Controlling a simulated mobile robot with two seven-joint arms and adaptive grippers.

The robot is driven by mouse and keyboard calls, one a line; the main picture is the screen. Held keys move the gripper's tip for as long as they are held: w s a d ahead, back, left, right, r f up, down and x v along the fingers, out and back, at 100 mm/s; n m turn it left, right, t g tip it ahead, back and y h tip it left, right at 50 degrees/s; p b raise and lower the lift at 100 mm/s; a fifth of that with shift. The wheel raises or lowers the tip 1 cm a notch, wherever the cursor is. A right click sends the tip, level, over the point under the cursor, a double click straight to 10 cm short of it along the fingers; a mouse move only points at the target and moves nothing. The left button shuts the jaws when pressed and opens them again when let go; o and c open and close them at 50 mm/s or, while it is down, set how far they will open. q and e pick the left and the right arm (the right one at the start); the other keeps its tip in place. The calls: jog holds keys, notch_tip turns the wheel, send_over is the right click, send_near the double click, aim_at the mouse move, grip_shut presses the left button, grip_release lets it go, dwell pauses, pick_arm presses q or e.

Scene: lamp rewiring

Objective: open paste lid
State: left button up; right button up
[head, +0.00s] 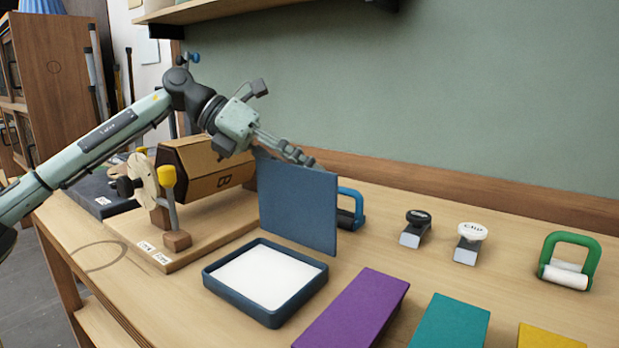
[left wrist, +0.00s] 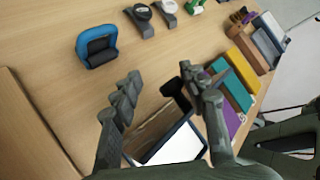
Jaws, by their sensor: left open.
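The paste tray (head: 211,283) is a square dark blue tray holding flat white paste (head: 268,277). Its blue lid (head: 298,205) stands roughly upright along the tray's back edge, so the paste is uncovered. My left gripper (head: 310,161) is at the lid's top edge, with its fingers apart; whether they touch the lid cannot be told. In the left wrist view, the fingers of the left gripper (left wrist: 162,76) are spread wide, with a dark piece near the right finger. The white paste (left wrist: 182,146) shows below them. My right gripper is not in view.
A wooden drum (head: 205,168) on a board stands left of the tray. A blue-handled roller (head: 350,207) is partly hidden behind the lid. Black (head: 417,228) and white (head: 470,243) clips and a green-handled roller (head: 568,262) stand right. Purple (head: 352,310), teal (head: 450,322) and yellow (head: 547,337) blocks are in front.

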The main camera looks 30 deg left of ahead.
pick_arm(q)
jog(key=v, duration=1)
jog(key=shift+a, duration=0.1)
